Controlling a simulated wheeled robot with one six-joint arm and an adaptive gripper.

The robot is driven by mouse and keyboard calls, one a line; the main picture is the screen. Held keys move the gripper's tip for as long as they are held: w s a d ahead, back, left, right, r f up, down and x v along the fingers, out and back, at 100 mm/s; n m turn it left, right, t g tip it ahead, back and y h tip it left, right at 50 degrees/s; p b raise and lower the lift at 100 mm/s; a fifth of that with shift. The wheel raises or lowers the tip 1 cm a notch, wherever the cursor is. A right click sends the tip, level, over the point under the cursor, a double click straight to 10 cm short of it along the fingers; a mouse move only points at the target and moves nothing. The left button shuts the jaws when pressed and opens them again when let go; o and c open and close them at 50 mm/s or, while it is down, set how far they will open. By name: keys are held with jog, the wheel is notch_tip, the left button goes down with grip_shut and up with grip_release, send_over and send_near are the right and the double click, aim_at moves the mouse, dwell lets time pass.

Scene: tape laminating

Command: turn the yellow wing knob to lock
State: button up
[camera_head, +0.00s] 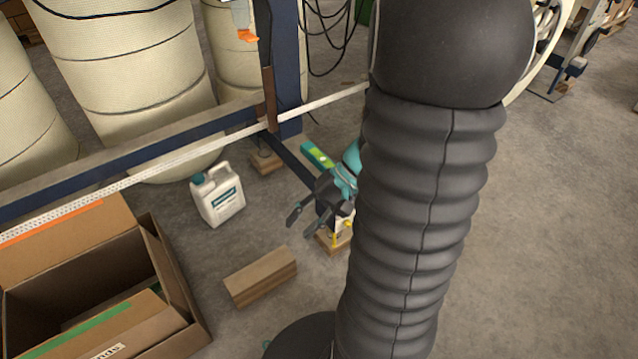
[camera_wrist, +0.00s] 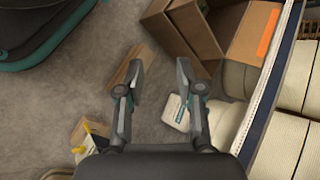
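Small yellow parts, which look like the yellow wing knob (camera_head: 347,223), show on a pale fitting low beside a dark blue post, just right of my gripper (camera_head: 304,225) in the head view. In the wrist view, yellow parts (camera_wrist: 87,128) show at lower left on the fitting, left of and behind the fingers. I cannot tell the knob's turn angle. My gripper (camera_wrist: 159,75) is open and empty, its two fingers spread above the floor. My dark arm hides part of the area to the right.
A white jug (camera_head: 216,194), a wooden block (camera_head: 261,277) and an open cardboard box (camera_head: 90,285) stand on the floor at left. A blue frame with a white perforated rail (camera_head: 160,168) crosses behind. Large cream rolls (camera_head: 128,80) stand beyond. Floor at right is mostly clear.

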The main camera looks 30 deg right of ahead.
jog(key=w+d+f+m+t+y+b, duration=0.2)
jog(key=d+f+m+t+y, duration=0.1)
jog(key=d+f+m+t, duration=0.4)
jog(key=m+t+h+b, duration=0.3)
jog(key=m+t+h, duration=0.7)
jog(key=m+h, duration=0.15)
send_near(350, 225)
jog(key=w+f, duration=0.1)
jog(key=w, duration=0.8)
jog(key=shift+w+b, duration=0.2)
jog(key=shift+b, duration=0.25)
jog(key=shift+f+m+y, duration=0.15)
jog(key=shift+m+y, duration=0.1)
grip_shut()
